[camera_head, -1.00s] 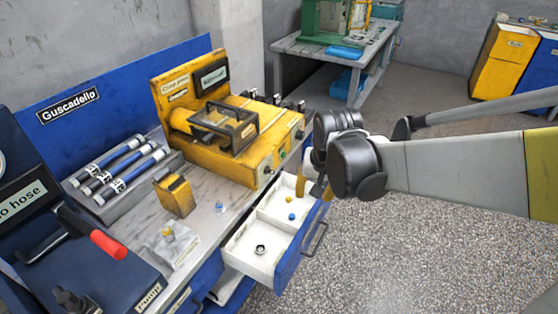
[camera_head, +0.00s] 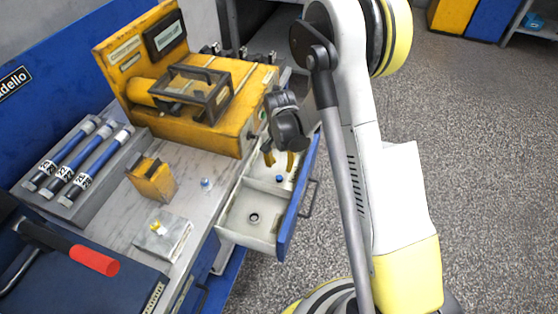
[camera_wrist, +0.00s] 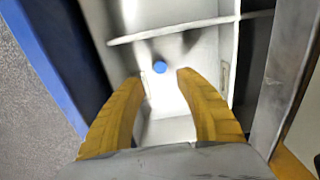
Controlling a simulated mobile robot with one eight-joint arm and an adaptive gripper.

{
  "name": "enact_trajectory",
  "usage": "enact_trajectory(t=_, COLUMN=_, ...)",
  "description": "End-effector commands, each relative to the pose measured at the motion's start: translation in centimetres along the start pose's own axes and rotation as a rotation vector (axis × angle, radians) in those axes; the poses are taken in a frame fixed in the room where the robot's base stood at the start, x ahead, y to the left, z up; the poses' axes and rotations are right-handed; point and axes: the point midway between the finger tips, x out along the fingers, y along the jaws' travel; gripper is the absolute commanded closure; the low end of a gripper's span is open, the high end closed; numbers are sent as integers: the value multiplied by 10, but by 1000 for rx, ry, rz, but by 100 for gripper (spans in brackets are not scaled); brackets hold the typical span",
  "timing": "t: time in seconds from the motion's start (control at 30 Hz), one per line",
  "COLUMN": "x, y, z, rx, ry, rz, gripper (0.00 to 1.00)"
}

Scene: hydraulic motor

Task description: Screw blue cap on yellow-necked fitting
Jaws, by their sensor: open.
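A small round blue cap (camera_head: 280,179) lies on the white floor of the open drawer. In the wrist view the blue cap (camera_wrist: 160,67) shows just beyond and between my fingertips. My gripper (camera_head: 279,161) is open and empty over the drawer's rear part, its yellow fingers pointing down. The wrist view shows both fingers (camera_wrist: 159,76) apart, one on each side of the cap's line. A small yellow-topped piece (camera_head: 156,227) sits on a pale block on the bench; I cannot tell if it is the yellow-necked fitting. A small blue-and-clear piece (camera_head: 206,184) stands on the bench.
The open drawer (camera_head: 242,240) has a divider, and a black ring (camera_head: 254,217) lies in its front compartment. A yellow machine (camera_head: 190,90) stands close behind the drawer. A yellow box (camera_head: 152,180) and a rack of blue tubes (camera_head: 78,165) stand left.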

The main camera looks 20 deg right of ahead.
Motion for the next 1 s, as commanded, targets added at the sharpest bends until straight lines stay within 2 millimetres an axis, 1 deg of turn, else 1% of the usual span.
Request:
enact_trajectory(t=0.03, x=11, y=0, z=0, rx=0, ry=0, rz=0, gripper=59)
enact_trajectory(t=0.13, x=24, y=0, z=0, rx=-1, ry=0, rz=0, gripper=59)
enact_trajectory(t=0.33, x=44, y=0, z=0, rx=-1, ry=1, rz=0, gripper=59)
enact_trajectory(t=0.5, x=56, y=0, z=0, rx=-1, ry=1, rz=0, gripper=59)
enact_trajectory(t=0.7, x=61, y=0, z=0, rx=-1, ry=1, rz=-1, gripper=59)
enact_trajectory(t=1.0, x=61, y=0, z=0, rx=-1, ry=1, rz=-1, gripper=59)
